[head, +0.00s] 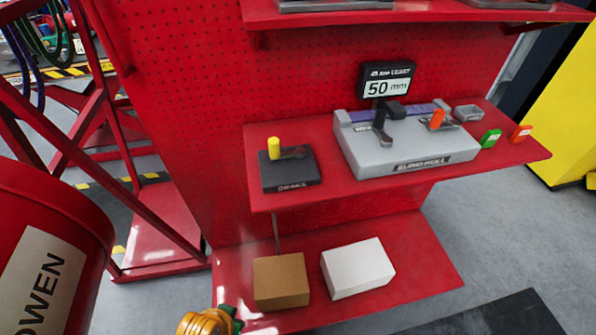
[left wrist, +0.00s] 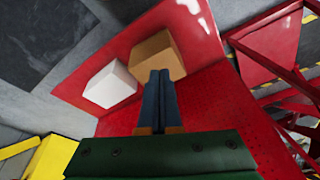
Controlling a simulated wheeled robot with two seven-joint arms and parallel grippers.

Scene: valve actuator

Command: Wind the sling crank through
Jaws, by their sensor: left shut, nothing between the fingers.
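A grey sling-pull unit (head: 410,150) sits on the middle red shelf, with a purple strap (head: 358,116) along its back. A dark crank-like arm (head: 381,125) stands on its left part, and an orange-handled lever (head: 437,119) is on its right. A black block (head: 290,178) with a yellow-knobbed handle (head: 273,146) is to its left. My left gripper's blue fingers (left wrist: 158,78) are shut and empty in the left wrist view, appearing over the lower shelf near the brown box. In the head view only an orange and green part of my left arm shows at the bottom edge.
A sign reading 50 mm (head: 387,82) stands behind the unit. A grey tray (head: 468,113), a green tag (head: 490,138) and an orange tag (head: 521,133) are at right. A brown box (head: 280,282) and a white box (head: 358,268) sit on the lower shelf. A red drum (head: 45,240) is at left.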

